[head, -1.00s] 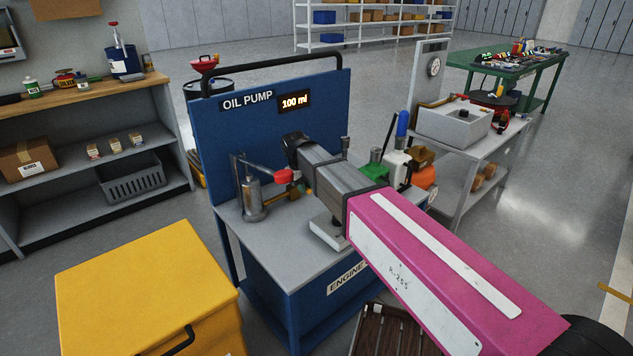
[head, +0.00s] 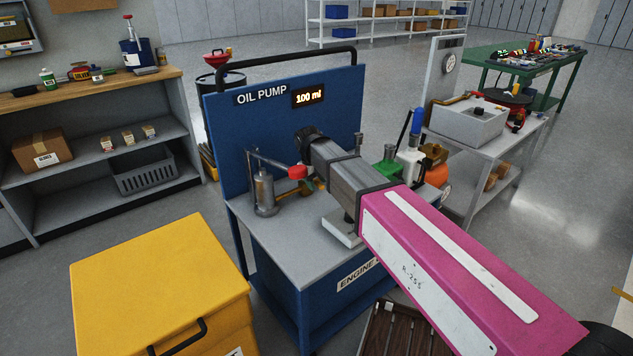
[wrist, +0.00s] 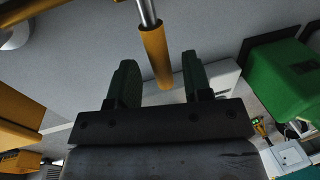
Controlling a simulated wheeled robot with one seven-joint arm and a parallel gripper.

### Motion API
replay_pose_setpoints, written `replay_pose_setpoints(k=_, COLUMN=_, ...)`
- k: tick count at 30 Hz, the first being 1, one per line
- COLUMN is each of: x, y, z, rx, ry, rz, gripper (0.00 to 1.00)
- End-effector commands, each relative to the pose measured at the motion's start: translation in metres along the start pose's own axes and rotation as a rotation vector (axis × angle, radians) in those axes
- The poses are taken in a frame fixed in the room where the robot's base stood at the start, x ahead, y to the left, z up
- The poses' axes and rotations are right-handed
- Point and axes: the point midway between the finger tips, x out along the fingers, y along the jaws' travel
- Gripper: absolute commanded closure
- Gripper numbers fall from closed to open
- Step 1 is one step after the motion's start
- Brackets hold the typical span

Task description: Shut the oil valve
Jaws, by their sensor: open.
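The blue oil pump stand (head: 228,135) carries an "OIL PUMP" label and a lit display (head: 308,96) reading 100 ml. On its grey top stand a metal pump cylinder (head: 265,190), a lever with a red grip (head: 298,172) and small brass fittings (head: 296,190). I cannot tell which part is the oil valve. My gripper (wrist: 160,82) is open, with two dark green fingers. In the wrist view an orange-brown handle (wrist: 154,45) on a silver rod reaches toward the gap between them; contact is not visible. In the head view my arm hides the fingers.
A yellow box (head: 150,280) stands at front left. Green (head: 384,172) and white items crowd the stand's right side, and a green block (wrist: 285,80) is close on the right in the wrist view. A shelf (head: 100,165) is at left, a grey bench (head: 470,150) at right.

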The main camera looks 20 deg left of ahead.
Motion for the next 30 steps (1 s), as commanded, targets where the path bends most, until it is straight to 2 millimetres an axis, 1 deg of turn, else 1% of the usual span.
replay_pose_setpoints(k=5, x=-0.014, y=0.0, z=0.0, rx=-0.001, ry=-0.001, rz=0.0, gripper=0.55)
replay_pose_setpoints(k=12, x=-0.056, y=0.0, z=0.0, rx=0.0, ry=-0.003, rz=-0.001, gripper=0.55)
replay_pose_setpoints(k=18, x=-0.086, y=0.0, z=0.0, rx=0.001, ry=-0.001, rz=0.0, gripper=0.55)
replay_pose_setpoints(k=21, x=-0.097, y=0.0, z=0.0, rx=0.001, ry=-0.001, rz=0.0, gripper=0.55)
replay_pose_setpoints(k=24, x=-0.104, y=0.0, z=0.0, rx=0.001, ry=-0.001, rz=0.0, gripper=0.55)
replay_pose_setpoints(k=30, x=-0.107, y=0.0, z=0.0, rx=0.001, ry=0.0, rz=0.0, gripper=0.55)
